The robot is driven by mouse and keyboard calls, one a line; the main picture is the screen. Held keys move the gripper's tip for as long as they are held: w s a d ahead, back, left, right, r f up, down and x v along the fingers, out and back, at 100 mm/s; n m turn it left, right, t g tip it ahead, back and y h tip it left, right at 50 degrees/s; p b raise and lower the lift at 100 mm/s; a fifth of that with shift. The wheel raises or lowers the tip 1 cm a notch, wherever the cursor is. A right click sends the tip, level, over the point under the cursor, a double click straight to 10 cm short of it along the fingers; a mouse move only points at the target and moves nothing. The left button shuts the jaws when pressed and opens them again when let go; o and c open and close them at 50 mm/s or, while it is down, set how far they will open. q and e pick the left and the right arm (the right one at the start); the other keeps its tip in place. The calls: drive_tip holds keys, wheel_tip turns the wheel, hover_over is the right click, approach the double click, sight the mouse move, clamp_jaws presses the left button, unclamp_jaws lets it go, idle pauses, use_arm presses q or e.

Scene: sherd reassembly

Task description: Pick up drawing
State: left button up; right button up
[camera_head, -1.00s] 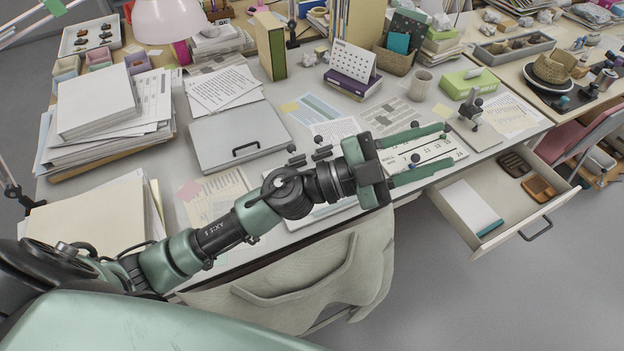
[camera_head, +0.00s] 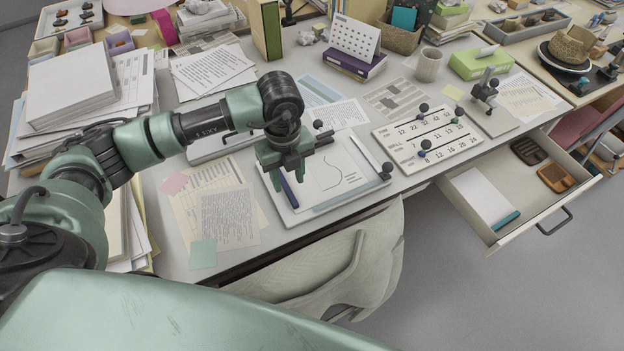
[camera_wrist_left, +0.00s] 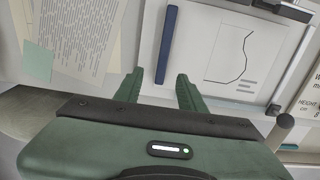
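The drawing (camera_head: 338,172) is a white sheet with a thin curved profile line and a few short text lines. It lies on a pale board (camera_head: 318,206) at the front of the desk; it also shows in the left wrist view (camera_wrist_left: 228,62). A dark blue bar (camera_head: 289,190) lies on the board to the left of the drawing, also in the left wrist view (camera_wrist_left: 168,42). My left gripper (camera_head: 287,178) points down over the board's left part, beside the drawing. Its fingers (camera_wrist_left: 159,88) are apart with nothing between them. My right gripper is not in view.
A number board with dark knobs (camera_head: 432,138) lies to the right. An open drawer (camera_head: 520,215) juts from the desk front. Papers (camera_head: 226,215) lie to the left. A chair (camera_head: 335,262) stands in front. A purple book with a calendar (camera_head: 355,65) stands behind.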

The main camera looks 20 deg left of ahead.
sight(291, 194)
use_arm(q)
drive_tip(key=f, duration=0.2)
drive_tip(key=f+p, duration=0.1)
drive_tip(key=f, duration=0.3)
drive_tip(key=shift+w, duration=0.25)
clamp_jaws()
